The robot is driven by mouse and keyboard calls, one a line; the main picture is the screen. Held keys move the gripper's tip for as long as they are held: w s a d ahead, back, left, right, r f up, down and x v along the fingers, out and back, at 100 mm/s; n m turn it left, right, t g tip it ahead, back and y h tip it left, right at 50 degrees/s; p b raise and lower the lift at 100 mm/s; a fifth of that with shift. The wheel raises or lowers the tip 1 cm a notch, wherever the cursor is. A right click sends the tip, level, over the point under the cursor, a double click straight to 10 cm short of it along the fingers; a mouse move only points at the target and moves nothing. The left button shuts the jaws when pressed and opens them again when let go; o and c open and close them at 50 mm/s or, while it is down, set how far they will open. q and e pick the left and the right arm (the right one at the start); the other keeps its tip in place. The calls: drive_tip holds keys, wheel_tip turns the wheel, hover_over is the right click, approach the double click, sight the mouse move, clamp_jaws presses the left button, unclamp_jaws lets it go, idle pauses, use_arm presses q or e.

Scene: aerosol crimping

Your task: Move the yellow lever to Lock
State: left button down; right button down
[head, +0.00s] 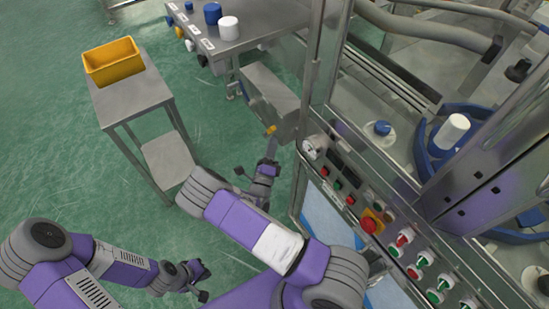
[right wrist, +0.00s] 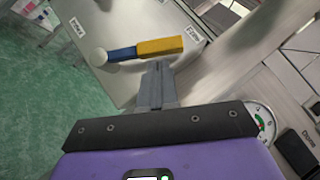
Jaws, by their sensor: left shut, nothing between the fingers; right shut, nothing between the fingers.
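The yellow lever (right wrist: 160,46) shows in the right wrist view as a yellow grip on a blue shaft (right wrist: 122,54) with a white round end at its left. It lies almost level across a grey metal panel. In the head view the lever (head: 271,130) is a small yellow piece on the side of a grey box. My right gripper (right wrist: 157,72) is shut and empty, its fingertips just below the yellow grip; whether they touch it I cannot tell. In the head view the right gripper (head: 271,146) is just below the lever. My left gripper (head: 203,296) is low at the left, shut and empty.
Small labels sit on the panel at upper left (right wrist: 76,27) and right (right wrist: 195,34); I cannot read them surely. A gauge (right wrist: 261,122) is at the right. A control panel with a red button (head: 369,225) stands right of my arm. A cart with a yellow bin (head: 113,62) stands left.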

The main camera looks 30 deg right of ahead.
use_arm(q)
drive_tip(key=shift+f, duration=0.1)
use_arm(e)
drive_tip(key=shift+w+r, duration=0.25)
drive_tip(key=shift+w, duration=0.1)
use_arm(q)
drive_tip(key=shift+r, duration=0.2)
